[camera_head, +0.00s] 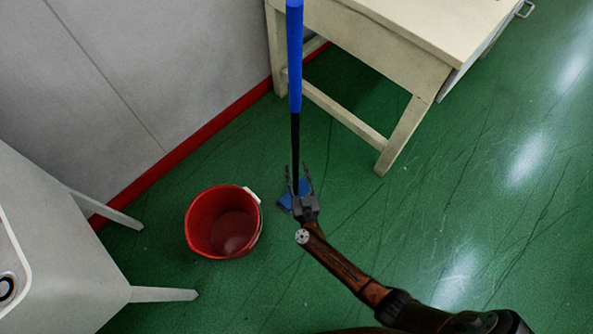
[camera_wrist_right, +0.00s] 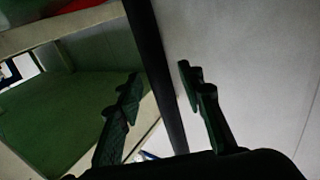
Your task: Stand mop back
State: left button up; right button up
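The mop stands nearly upright, with a blue grip (camera_head: 294,55) at the top, a black shaft (camera_head: 295,135) below it and a blue head (camera_head: 285,201) low by the floor. My right gripper (camera_head: 299,170) is at the lower part of the shaft and partly hides the head. In the right wrist view the dark shaft (camera_wrist_right: 150,60) passes between the spread fingers of my right gripper (camera_wrist_right: 158,84), with gaps showing beside it. My right gripper looks open around the shaft, not shut on it. My left gripper is not in view.
A red bucket (camera_head: 194,222) stands on the green floor left of the mop head. A cream wooden table (camera_head: 400,75) stands behind, right of the shaft. A white piece of furniture with legs (camera_head: 60,250) is at left. Grey wall at back left. Floor at right is clear.

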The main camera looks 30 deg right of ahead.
jog(key=shift+r, duration=0.25)
jog(key=s+a+f+n+g+y+p, duration=0.1)
jog(key=s+a+y+p, duration=0.15)
jog(key=s, duration=0.75)
jog(key=s+a+f+n+g+y+p, duration=0.1)
jog(key=s+a+g+y, duration=0.15)
jog(key=s, duration=0.75)
jog(key=s+a+f+n+g+y+p, duration=0.1)
jog(key=s+a+f+n+y, duration=0.15)
jog(key=s, duration=0.75)
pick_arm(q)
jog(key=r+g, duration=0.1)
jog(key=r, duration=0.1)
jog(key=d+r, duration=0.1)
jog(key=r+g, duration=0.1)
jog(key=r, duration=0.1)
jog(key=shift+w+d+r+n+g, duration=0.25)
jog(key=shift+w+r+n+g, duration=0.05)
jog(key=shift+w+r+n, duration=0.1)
pick_arm(e)
jog(key=s+d+r+g, duration=0.1)
jog(key=s+d+g, duration=0.1)
jog(key=s, duration=0.8)
jog(key=s+d+r+m+g, duration=0.1)
jog(key=s+d+g, duration=0.2)
jog(key=s, duration=0.8)
jog(key=shift+s+d+g, duration=0.15)
jog(key=shift+s+g, duration=0.1)
jog(key=shift+g, duration=0.8)
jog(key=shift+f, duration=0.1)
